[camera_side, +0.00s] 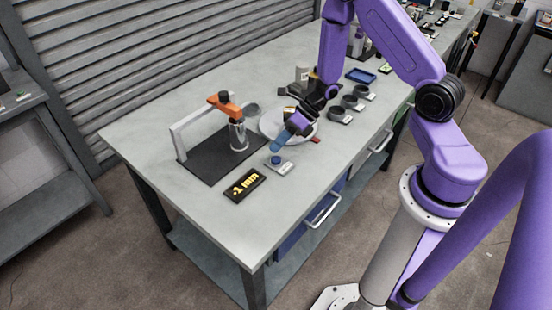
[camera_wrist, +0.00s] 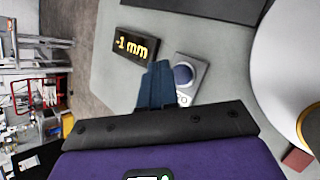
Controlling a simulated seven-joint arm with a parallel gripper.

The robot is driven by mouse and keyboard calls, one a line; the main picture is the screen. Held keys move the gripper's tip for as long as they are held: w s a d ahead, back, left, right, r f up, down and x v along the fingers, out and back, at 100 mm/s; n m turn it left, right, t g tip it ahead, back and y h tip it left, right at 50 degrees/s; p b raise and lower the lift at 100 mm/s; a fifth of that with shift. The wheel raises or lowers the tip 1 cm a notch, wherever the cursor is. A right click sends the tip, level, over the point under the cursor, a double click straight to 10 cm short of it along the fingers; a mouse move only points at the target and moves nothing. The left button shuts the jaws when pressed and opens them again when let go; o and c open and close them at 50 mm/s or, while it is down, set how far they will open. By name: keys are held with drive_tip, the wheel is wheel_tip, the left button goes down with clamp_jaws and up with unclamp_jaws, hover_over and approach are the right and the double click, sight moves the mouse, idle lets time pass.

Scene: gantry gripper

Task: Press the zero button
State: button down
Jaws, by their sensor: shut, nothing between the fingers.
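The zero button (camera_side: 276,159) is a round blue cap on a small light grey box, standing on the table near its front edge. In the wrist view the button (camera_wrist: 184,75) sits just to the right of and beyond my fingertips, with part of its label hidden by my gripper. My gripper (camera_side: 278,145) has blue fingers, shut and empty, and looks to be above the button, apart from it; the exact height is hard to tell. The fingers (camera_wrist: 158,68) also show in the wrist view. A black display (camera_side: 245,184) reads "-1 mm", and shows in the wrist view (camera_wrist: 132,46).
A dark plate (camera_side: 205,160) carries a grey gantry frame with an orange arm (camera_side: 224,106) over a metal cylinder (camera_side: 238,136). Several dark round pots (camera_side: 340,113) stand to the right. The table's left front is clear.

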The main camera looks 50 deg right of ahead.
sight(279, 158)
drive_tip(key=shift+f, duration=0.55)
drive_tip(key=shift+f, duration=0.15)
idle(1.6)
drive_tip(key=shift+f, duration=0.3)
drive_tip(key=shift+f, duration=0.5)
idle(0.8)
drive_tip(key=shift+r, duration=0.95)
drive_tip(key=shift+r, duration=2.5)
